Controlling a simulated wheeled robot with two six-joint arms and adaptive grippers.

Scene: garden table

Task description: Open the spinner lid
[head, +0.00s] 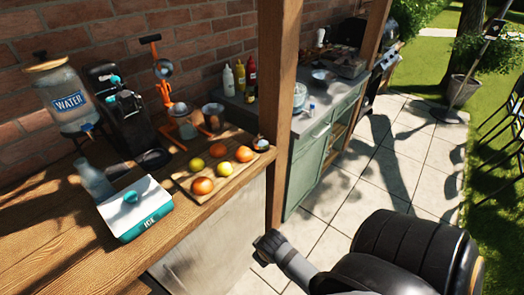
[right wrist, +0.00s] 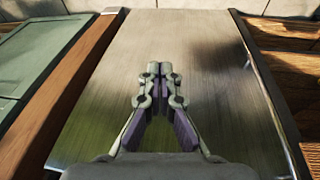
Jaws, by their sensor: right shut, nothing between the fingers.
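I cannot clearly make out a spinner or its lid in either view. A clear container (head: 299,94) stands on the grey counter beyond the wooden post in the head view; it is small and partly hidden by the post, so I cannot tell whether it is the spinner. My right gripper (right wrist: 158,70) is shut and empty in the right wrist view, in front of a brushed metal panel. In the head view my right arm reaches in from the lower right, and its fingers cannot be made out. My left gripper is not in view.
The wooden table (head: 60,240) holds a cooler box (head: 135,208), a board of fruit (head: 183,180), a water dispenser (head: 66,98) and an orange press (head: 163,90). The wooden post (head: 277,130) stands beside the green cabinet (head: 309,165). Paved floor (head: 385,175) is open on the right.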

